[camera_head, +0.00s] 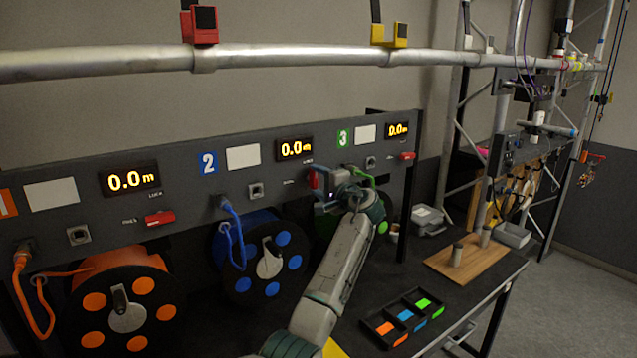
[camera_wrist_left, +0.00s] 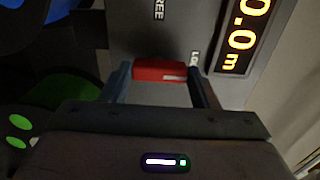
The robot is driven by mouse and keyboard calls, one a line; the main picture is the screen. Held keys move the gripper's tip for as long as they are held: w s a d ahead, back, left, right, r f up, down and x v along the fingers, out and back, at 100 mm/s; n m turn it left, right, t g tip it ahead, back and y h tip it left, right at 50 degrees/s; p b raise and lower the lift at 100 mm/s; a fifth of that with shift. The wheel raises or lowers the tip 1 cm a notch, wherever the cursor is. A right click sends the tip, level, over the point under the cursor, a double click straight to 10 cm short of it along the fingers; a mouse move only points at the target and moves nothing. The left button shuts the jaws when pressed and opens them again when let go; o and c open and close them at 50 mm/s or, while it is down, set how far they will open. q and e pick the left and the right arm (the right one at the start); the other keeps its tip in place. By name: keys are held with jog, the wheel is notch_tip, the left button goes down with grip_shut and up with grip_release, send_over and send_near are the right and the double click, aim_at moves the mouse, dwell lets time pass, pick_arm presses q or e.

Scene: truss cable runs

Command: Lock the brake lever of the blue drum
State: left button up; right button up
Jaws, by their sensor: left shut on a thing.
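The blue drum (camera_head: 285,289) hangs under panel number 2, with a blue cable running to its socket. Its red brake lever (camera_head: 313,180) is at the panel's right side, below the display. My left gripper (camera_head: 322,184) is at this lever, with the arm reaching up from below. In the left wrist view the red lever (camera_wrist_left: 160,71) lies between the two fingers (camera_wrist_left: 160,85), which are shut on it. The lever stands upright on the panel, toward the LOCK label (camera_wrist_left: 194,58); the FREE label (camera_wrist_left: 158,10) is off to its side. My right gripper is out of view.
The orange drum (camera_head: 120,305) is at the left, its red lever (camera_head: 160,218) lying level. The green drum (camera_head: 383,228) is partly hidden behind my left arm. A truss tube (camera_head: 290,60) crosses above.

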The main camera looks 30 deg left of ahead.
pick_arm(q)
jog(key=o, duration=1)
jog(key=shift+d, duration=0.1)
jog(key=shift+s+d+f+b, duration=0.15)
jog(key=shift+d+f+b, duration=0.05)
jog(key=shift+d+b, duration=0.25)
jog(key=b+v, duration=0.4)
jog(key=v, duration=0.5)
jog(key=shift+s+d+r, duration=0.15)
jog(key=shift+d, duration=0.25)
